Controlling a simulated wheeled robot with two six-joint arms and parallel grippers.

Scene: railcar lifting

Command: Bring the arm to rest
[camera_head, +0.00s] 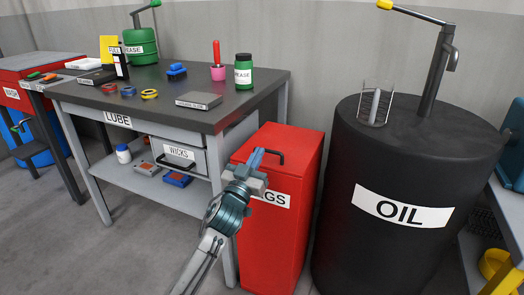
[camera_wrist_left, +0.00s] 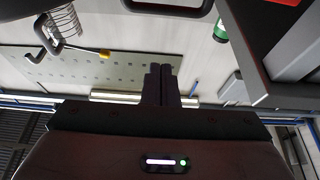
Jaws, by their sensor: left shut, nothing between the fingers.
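My left gripper (camera_head: 256,160) is raised in front of the red bin (camera_head: 262,235) labelled with text ending in "GS", part of which my arm hides. Its fingers are together with nothing between them. In the left wrist view the two dark fingers (camera_wrist_left: 161,84) also lie side by side and empty. A dark handle (camera_head: 275,155) on the bin's lid shows just beside the fingertips; I cannot tell whether they touch it. My right gripper is not in view.
A black OIL drum (camera_head: 405,180) with a pump stands right of the bin. Open floor (camera_head: 130,245) lies at the front left.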

